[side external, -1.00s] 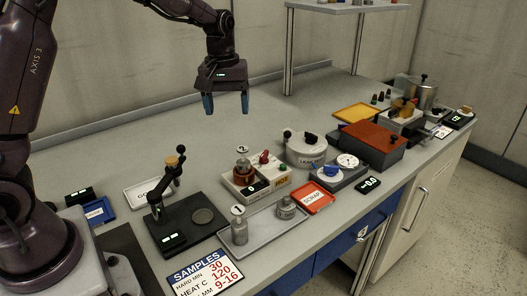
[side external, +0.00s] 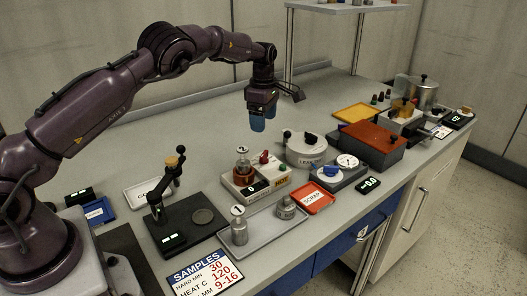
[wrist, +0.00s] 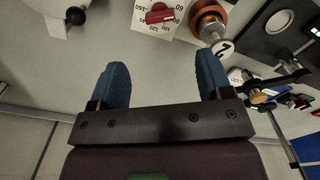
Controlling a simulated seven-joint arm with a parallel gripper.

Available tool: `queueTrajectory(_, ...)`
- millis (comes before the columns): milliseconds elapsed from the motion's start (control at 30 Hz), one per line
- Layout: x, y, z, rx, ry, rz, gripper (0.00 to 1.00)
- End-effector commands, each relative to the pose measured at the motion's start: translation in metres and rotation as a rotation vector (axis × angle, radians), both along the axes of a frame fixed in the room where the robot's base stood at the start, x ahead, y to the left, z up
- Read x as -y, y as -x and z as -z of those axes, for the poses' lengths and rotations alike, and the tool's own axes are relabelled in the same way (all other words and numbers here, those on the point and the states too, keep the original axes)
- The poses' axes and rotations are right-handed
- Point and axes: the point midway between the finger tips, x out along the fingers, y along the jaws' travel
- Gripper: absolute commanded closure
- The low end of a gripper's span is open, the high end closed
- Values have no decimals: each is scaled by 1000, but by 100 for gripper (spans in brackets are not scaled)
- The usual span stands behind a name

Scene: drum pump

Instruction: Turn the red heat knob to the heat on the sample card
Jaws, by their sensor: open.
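The red heat knob (side external: 264,158) is on top of a cream heater box (side external: 276,189) with a small display and a "HOT" label. In the wrist view the red knob (wrist: 158,14) lies across a white numbered dial at the top edge, partly cut off. My gripper (side external: 263,122) hangs above and behind the box, apart from the knob. In the wrist view its blue fingers (wrist: 163,75) are spread and empty, with the knob beyond their tips.
A copper-coloured pot (side external: 243,170) stands left of the knob. A white lidded centrifuge-like vessel (side external: 306,150) stands close on the right. A grey tray (side external: 262,232) with metal containers is in front. A black stand (side external: 168,200) rises at left. The bench behind is clear.

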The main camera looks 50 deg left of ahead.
Motion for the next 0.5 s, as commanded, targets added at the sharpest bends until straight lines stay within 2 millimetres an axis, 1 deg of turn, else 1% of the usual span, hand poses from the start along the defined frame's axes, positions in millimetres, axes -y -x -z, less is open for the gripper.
queueTrajectory(33,0,1,11,-5,1,1,28)
queueTrajectory(100,1,1,26,-5,2,2,28)
queueTrajectory(300,0,1,68,-2,0,3,28)
queueTrajectory(400,0,1,84,0,1,3,28)
queueTrajectory(500,0,1,96,0,1,4,28)
